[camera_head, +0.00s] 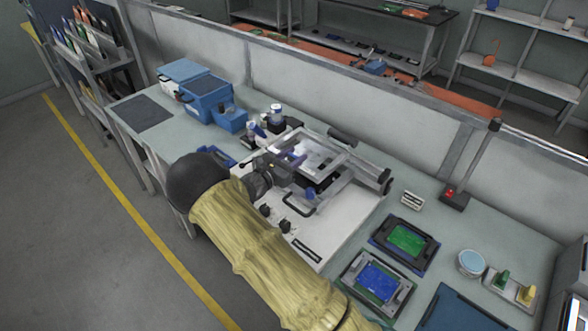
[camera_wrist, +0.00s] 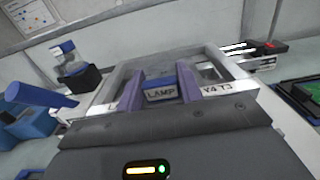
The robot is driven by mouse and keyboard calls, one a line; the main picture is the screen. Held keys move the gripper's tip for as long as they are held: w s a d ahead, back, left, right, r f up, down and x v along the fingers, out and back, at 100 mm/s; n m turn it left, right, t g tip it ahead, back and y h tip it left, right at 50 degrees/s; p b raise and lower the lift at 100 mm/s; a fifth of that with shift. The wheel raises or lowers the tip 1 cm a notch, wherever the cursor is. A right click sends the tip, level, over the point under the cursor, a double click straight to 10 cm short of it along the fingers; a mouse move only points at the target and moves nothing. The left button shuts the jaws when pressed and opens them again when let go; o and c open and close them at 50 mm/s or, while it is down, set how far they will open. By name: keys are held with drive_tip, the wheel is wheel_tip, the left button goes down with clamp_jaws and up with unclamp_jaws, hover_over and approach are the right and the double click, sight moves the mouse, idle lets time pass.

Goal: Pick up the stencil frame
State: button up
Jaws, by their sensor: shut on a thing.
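The stencil frame (camera_head: 325,146) is a silver rectangular frame over the white printer machine (camera_head: 335,225) at the middle of the bench. In the wrist view the two purple fingers of my gripper (camera_wrist: 159,90) stand on either side of a blue block at the "LAMP" label and are shut on the frame. I cannot tell whether the frame is clear of the machine. My arm hides part of the machine.
Blue bins (camera_head: 207,97) and bottles (camera_head: 276,113) stand to the left of the machine. Right of it lie a green board in a black holder (camera_head: 405,240), a blue board in a holder (camera_head: 378,282), a lamp post (camera_head: 470,165) and a round tub (camera_head: 471,263). A low wall runs behind.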

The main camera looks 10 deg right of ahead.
wheel_tip(320, 180, up, 4)
drive_tip(key=shift+f, duration=0.25)
drive_tip(key=shift+w, duration=0.1)
idle(0.4)
